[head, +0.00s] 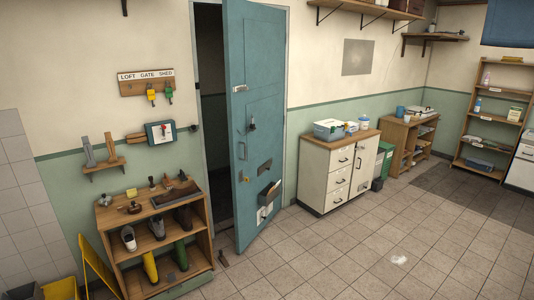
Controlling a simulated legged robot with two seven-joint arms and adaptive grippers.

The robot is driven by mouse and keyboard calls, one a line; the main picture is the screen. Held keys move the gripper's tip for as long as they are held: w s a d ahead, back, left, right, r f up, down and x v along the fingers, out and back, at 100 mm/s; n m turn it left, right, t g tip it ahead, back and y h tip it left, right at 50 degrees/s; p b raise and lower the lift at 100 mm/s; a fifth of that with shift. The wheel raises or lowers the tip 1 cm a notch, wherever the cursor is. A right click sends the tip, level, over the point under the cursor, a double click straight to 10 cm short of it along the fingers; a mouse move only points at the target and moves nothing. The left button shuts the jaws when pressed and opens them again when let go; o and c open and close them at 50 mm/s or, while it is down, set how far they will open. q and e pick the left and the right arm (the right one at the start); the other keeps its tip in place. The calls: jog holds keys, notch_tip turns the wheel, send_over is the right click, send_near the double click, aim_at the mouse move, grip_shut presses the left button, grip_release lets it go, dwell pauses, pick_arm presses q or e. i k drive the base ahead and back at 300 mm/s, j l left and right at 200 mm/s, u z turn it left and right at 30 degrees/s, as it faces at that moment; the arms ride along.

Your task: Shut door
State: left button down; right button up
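The teal door (262,110) stands partly open in the head view, left of centre. Its hinged side is at the right, and its left edge stands out toward me into the room. A dark gap (211,110) shows between this edge and the left side of the frame. Neither of my grippers is in view.
A wooden shoe shelf (205,240) with boots stands left of the doorway. A small dark wedge-like object (223,258) lies on the floor near the door's lower left edge. A white cabinet (338,175) stands right of the door. Tiled floor (330,250) in front is mostly clear, with a whitish patch (398,260).

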aim_at(255, 39)
jog(key=i, duration=2.8)
